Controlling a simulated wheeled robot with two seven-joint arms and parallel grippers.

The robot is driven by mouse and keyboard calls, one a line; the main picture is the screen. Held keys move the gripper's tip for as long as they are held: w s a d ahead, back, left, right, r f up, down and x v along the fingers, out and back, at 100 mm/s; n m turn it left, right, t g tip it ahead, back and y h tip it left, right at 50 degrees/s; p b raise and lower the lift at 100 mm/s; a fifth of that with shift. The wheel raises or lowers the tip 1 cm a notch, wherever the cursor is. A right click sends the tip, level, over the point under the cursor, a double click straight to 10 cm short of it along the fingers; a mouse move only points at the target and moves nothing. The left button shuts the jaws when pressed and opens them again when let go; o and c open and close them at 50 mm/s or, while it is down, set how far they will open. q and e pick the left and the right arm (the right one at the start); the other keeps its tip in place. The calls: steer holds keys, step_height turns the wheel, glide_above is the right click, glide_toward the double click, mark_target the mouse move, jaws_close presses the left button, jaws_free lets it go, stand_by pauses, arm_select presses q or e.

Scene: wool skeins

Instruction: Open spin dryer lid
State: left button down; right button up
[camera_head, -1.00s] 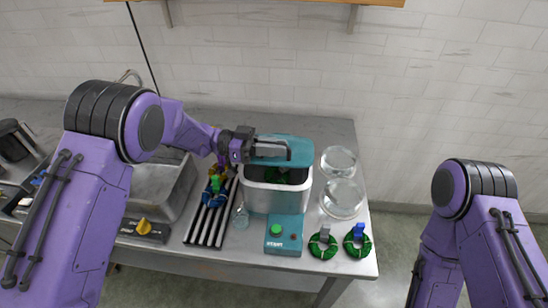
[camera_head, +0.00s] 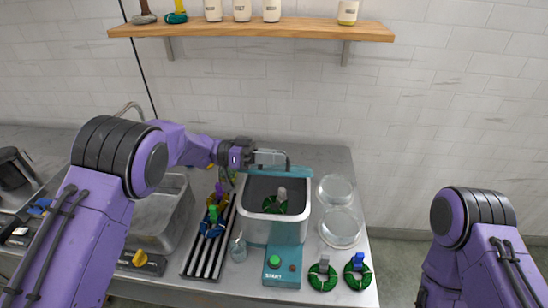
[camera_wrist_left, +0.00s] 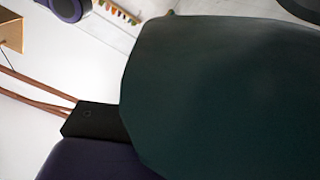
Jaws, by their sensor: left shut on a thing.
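The spin dryer (camera_head: 272,228) is a teal box with a pale rim, standing on the metal counter. Its teal lid (camera_head: 299,171) is raised at the back, seen nearly edge-on, and the dark drum lies open to view. A green skein with a grey tag (camera_head: 274,205) is inside. My left gripper (camera_head: 284,160) is at the lid's upper edge and shut on it. In the left wrist view the dark teal lid (camera_wrist_left: 220,95) fills most of the picture and hides the fingertips. My right arm is at the lower right; its gripper is out of view.
Two clear glass bowls (camera_head: 340,227) stand right of the dryer, with two green skeins (camera_head: 322,274) in front of them. A black slatted rack (camera_head: 208,250) with coloured skeins, a small glass jar (camera_head: 238,249) and a metal sink (camera_head: 160,215) lie left. A wooden shelf (camera_head: 300,30) hangs above.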

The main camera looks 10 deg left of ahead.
arm_select(q)
steer(key=c, duration=1.2)
jaws_free()
steer(key=shift+f, duration=0.1)
steer(key=shift+o, duration=0.2)
steer(key=shift+w, duration=0.15)
steer(key=shift+a+f, duration=0.1)
steer(key=shift+a, duration=0.1)
steer(key=a+b, duration=0.5)
steer(key=a, duration=0.5)
steer(key=shift+a, duration=0.1)
